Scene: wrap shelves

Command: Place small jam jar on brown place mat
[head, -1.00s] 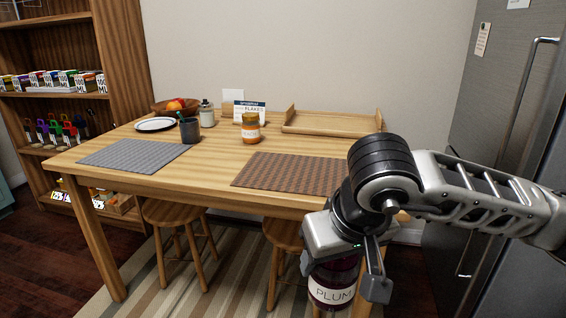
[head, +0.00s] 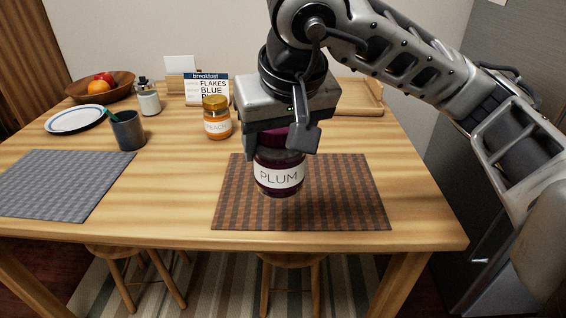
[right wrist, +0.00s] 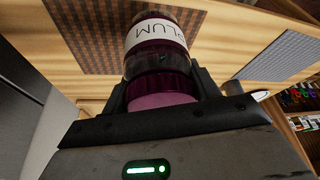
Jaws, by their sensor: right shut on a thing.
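A small jam jar labelled PLUM (head: 279,178), dark purple, is held upright in my right gripper (head: 277,140). The gripper is shut on the jar's purple lid. In the head view the jar appears over the brown checked place mat (head: 345,200); whether its base touches the mat I cannot tell. In the right wrist view the jar (right wrist: 158,45) is between the fingers, with the brown mat (right wrist: 98,32) beyond it. A PEACH jar (head: 217,122) with an orange lid stands behind the mat. My left gripper is not in view.
A grey place mat (head: 68,183) lies at the left. A dark cup (head: 128,134), a plate (head: 75,120), a fruit bowl (head: 112,92), a small bottle (head: 149,101) and a breakfast sign (head: 206,88) stand farther back. A wooden tray (head: 362,97) is behind my right arm.

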